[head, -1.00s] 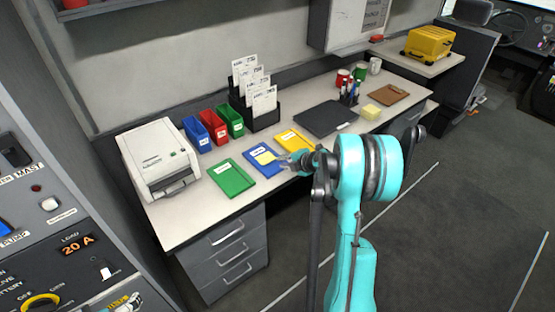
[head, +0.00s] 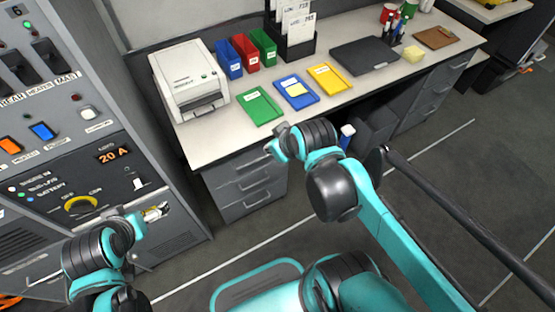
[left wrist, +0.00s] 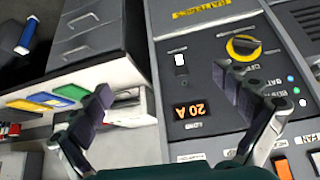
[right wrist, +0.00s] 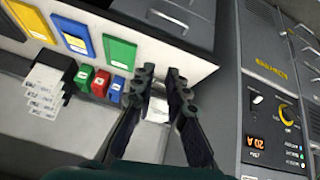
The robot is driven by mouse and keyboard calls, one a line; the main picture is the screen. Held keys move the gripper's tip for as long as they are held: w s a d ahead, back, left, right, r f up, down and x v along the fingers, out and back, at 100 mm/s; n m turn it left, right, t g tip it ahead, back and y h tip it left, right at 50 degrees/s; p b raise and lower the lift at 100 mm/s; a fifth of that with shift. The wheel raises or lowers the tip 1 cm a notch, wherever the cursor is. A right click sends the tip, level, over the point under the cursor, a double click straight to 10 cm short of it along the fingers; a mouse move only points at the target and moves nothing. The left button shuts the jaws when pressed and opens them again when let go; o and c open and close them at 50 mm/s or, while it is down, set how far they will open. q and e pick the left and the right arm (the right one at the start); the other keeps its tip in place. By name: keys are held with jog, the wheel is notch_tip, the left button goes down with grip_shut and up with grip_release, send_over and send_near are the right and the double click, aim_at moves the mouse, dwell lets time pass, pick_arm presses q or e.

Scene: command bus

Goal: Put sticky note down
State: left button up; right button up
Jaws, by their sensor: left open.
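A small pale yellow sticky note (head: 294,90) lies in the blue tray (head: 307,99) on the desk, between a green tray (head: 259,108) and a yellow tray (head: 330,79). The blue tray also shows in the right wrist view (right wrist: 68,27). My right gripper (head: 273,148) is in front of the desk edge, apart from the trays. In the right wrist view its fingers (right wrist: 161,76) stand a little apart with nothing between them. My left gripper (head: 158,211) is low at the left by the control panel; the left wrist view shows its fingers (left wrist: 162,85) wide apart and empty.
A white printer (head: 188,80) stands left of the trays, with blue, red and green bins (head: 245,52) behind. A black laptop-like slab (head: 365,55) and a yellow note pad (head: 414,54) are further right. The control panel (head: 60,140) is close at left.

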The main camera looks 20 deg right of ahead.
jog(key=s+m, duration=0.1)
jog(key=s+a+m, duration=0.1)
jog(key=s+f, duration=0.1)
jog(key=s, duration=0.1)
jog(key=shift+s+a+m, duration=0.1)
jog(key=shift+a+m, duration=0.05)
jog(key=shift+m, duration=0.25)
